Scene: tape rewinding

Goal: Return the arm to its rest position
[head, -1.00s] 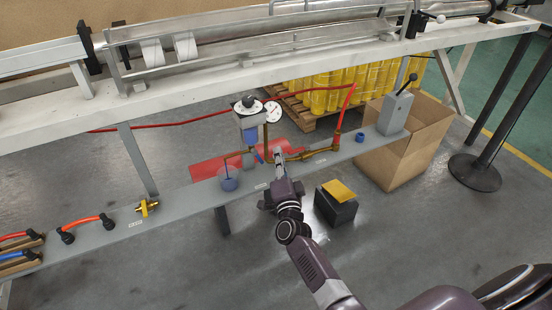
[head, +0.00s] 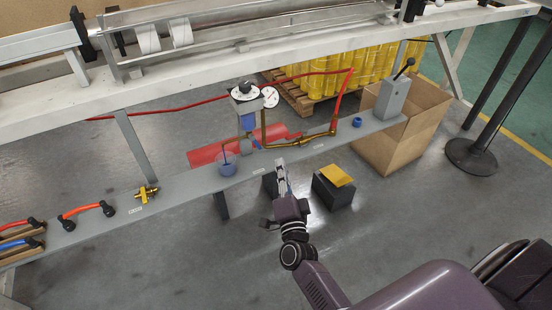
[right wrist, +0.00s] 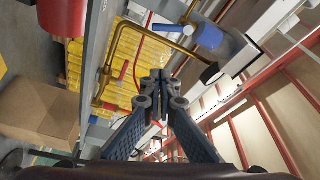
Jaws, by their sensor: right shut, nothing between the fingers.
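My right arm reaches up from the bottom of the head view. Its gripper (head: 281,168) is shut and empty, just in front of the near edge of the grey shelf (head: 180,198). In the right wrist view the fingertips of the gripper (right wrist: 159,78) meet with nothing between them. The brass pipe with its blue valve body (head: 248,121) stands on the shelf beyond the gripper, and the gripper looks clear of it. My left gripper does not show.
A blue cup (head: 228,168) and a blue ring (head: 357,122) sit on the shelf. A black box with a yellow top (head: 337,176) stands on the floor right of the gripper. A cardboard box (head: 412,135) and a black post (head: 490,100) stand farther right.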

